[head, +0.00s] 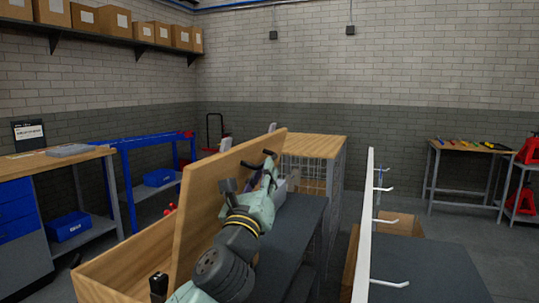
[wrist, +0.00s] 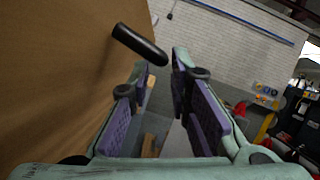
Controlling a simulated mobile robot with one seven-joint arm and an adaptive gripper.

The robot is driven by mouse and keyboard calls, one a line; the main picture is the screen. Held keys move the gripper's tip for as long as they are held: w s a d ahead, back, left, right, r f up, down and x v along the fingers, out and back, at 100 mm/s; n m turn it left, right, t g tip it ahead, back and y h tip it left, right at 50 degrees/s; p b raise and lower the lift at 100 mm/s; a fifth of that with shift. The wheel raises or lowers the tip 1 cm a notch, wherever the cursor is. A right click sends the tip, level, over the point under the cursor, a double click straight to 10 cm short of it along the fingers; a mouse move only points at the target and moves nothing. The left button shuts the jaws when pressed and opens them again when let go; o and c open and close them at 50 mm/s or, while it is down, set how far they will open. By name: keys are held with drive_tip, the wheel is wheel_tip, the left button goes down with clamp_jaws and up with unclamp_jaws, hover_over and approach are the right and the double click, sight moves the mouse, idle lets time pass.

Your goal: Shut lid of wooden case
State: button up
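The wooden case (head: 125,268) is at the lower left of the head view. Its lid (head: 205,190) stands raised, tilted near upright. In the wrist view, the lid's broad brown face (wrist: 60,70) fills the left side. A dark rounded bar (wrist: 140,44), like a handle, juts from near the lid's edge. My gripper (head: 266,172) is on the right side of the lid, near its far upper end. In the wrist view my gripper (wrist: 165,72) has its purple-padded fingers apart with nothing between them. The bar lies just beyond the left fingertip; I cannot tell whether they touch.
A dark bench top (head: 303,225) lies right of the lid. A wooden-topped wire cage (head: 315,146) stands behind. A white panel with hooks (head: 364,225) rises at right. A blue cart (head: 150,142) stands to the left. Open floor (head: 410,180) shows at right.

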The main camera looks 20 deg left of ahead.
drive_tip(key=p+x, duration=0.1)
drive_tip(key=x, duration=0.4)
drive_tip(key=shift+d, duration=0.1)
clamp_jaws()
idle(0.6)
